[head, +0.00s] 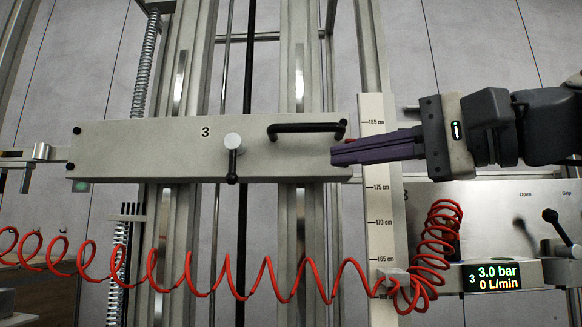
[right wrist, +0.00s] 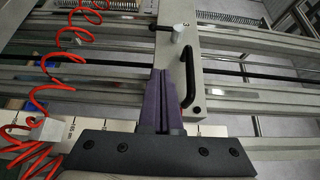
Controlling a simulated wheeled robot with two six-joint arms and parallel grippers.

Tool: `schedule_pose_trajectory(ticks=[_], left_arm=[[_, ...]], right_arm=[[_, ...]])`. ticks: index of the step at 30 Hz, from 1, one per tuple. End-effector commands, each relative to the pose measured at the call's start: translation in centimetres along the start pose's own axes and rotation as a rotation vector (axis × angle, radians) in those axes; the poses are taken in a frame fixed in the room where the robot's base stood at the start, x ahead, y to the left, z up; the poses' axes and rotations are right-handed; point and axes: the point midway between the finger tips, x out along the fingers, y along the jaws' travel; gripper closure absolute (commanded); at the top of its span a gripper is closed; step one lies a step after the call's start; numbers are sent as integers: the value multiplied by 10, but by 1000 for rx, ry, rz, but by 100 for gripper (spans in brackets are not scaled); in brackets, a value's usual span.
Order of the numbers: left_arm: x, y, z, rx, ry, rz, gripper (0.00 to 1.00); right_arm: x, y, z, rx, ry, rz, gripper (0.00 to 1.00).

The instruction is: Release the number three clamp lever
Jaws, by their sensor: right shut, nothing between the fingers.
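The number three clamp lever (head: 233,160) is a pale round hub with a short black handle pointing down, on a grey crossbeam (head: 110,150) marked "3". In the right wrist view the lever hub (right wrist: 180,33) is beyond the fingertips. My right gripper (head: 335,156) has purple fingers, shut and empty. Its tips are at the beam's right end, just below the black grab handle (head: 305,128), well to the right of the lever. In the right wrist view the right gripper (right wrist: 163,74) points along the beam beside the grab handle (right wrist: 187,78). My left gripper is not in view.
A red coiled hose (head: 268,275) hangs across the front below the beam. A white centimetre scale (head: 377,225) stands upright behind the right fingers. A panel at the lower right has a display (head: 494,276) reading 3.0 bar and 0 L/min, and a black-knobbed lever (head: 552,217).

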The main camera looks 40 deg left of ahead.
Motion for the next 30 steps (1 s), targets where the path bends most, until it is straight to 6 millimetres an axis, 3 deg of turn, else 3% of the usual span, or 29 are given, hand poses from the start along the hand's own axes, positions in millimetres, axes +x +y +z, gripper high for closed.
schedule_pose_trajectory(ticks=[8, 11, 23, 30], left_arm=[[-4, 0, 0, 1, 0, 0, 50], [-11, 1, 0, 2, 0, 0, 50], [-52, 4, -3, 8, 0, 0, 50], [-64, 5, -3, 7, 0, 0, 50]], right_arm=[[7, -1, 0, 0, -2, 2, 100], [20, -2, 0, 0, -4, 3, 100], [103, -3, 1, 0, -4, 6, 100], [124, -1, 24, -2, -1, 3, 100]])
